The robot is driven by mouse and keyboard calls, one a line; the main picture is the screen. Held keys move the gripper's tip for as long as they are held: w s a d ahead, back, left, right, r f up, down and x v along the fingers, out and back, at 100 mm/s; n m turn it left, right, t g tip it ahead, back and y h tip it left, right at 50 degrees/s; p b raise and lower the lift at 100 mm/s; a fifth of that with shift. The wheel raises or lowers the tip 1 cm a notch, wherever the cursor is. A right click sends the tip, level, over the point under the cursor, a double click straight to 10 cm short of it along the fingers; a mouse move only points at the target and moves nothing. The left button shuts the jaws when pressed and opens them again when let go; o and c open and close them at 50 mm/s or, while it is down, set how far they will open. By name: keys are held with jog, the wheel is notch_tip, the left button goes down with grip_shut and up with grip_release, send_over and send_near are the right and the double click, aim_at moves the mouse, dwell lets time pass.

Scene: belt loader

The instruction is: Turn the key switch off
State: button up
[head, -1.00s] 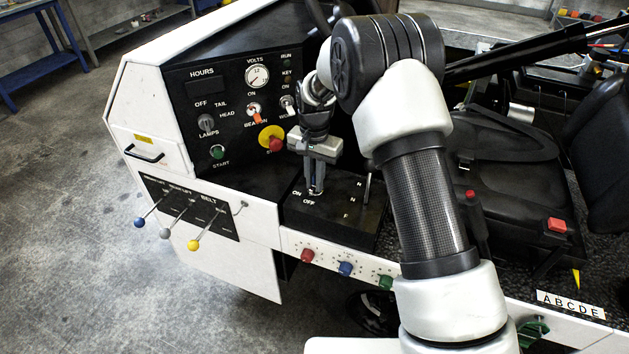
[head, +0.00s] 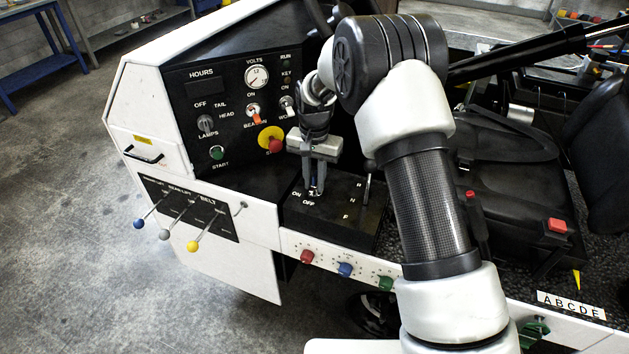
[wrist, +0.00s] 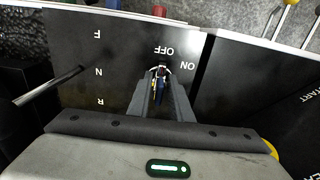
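The key switch (wrist: 161,72) is set in the flat black console beside the ON and OFF labels. Its round pale collar and a key with blue and yellow parts show between my fingertips in the wrist view. My gripper (head: 316,190) points down onto the switch, with its two grey fingers one on each side of the key. The fingers are close together and appear shut on the key; the exact contact is hard to see. In the head view the fingers hide most of the switch.
A lever (head: 367,183) by the F, N, R marks stands close to the right of my gripper. A red-on-yellow stop button (head: 272,140) and toggles are on the upright panel behind. Red (head: 307,256), blue and green knobs line the front edge.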

jog(key=shift+o, duration=1.2)
notch_tip(320, 180, up, 18)
jog(key=shift+f+p, duration=0.25)
jog(key=shift+p, duration=0.05)
